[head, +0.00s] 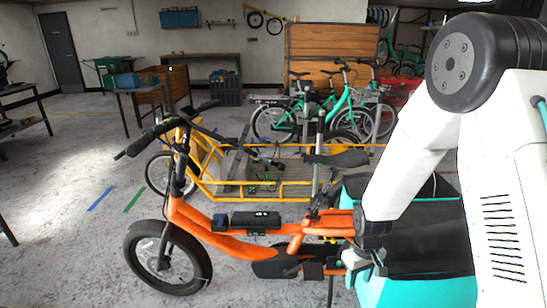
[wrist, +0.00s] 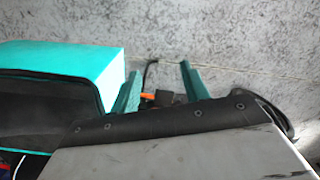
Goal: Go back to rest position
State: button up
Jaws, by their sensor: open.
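My gripper (head: 364,264) hangs low at the rear of the orange cargo bike (head: 240,239), in front of the black-and-teal cargo box. In the wrist view two teal fingers of my gripper (wrist: 160,72) stand apart. No object is seen held between them. Small orange and black parts show behind the gap, but I cannot tell what they are. My arm comes down from the upper right of the head view. It hides part of the cargo box and the bike's rear end.
The black-and-teal cargo box (head: 432,232) is close beside my gripper; a teal box also shows in the wrist view (wrist: 112,62). A yellow cargo bike (head: 262,190) stands behind the orange one. Teal bikes (head: 340,112) stand further back. Floor at the left is mostly clear.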

jog(key=s+d+r+m+t, duration=0.1)
jog(key=s+r+m, duration=0.1)
jog(key=s+r, duration=1.1)
jog(key=s+d+r+m+t, duration=0.1)
jog(key=s+r+m, duration=0.1)
jog(key=s+r, duration=1.1)
notch_tip(320, 180, up, 8)
jog(key=shift+d+f, duration=0.1)
jog(key=shift+d, duration=0.05)
jog(key=shift+s, duration=0.1)
jog(key=shift+c, duration=0.3)
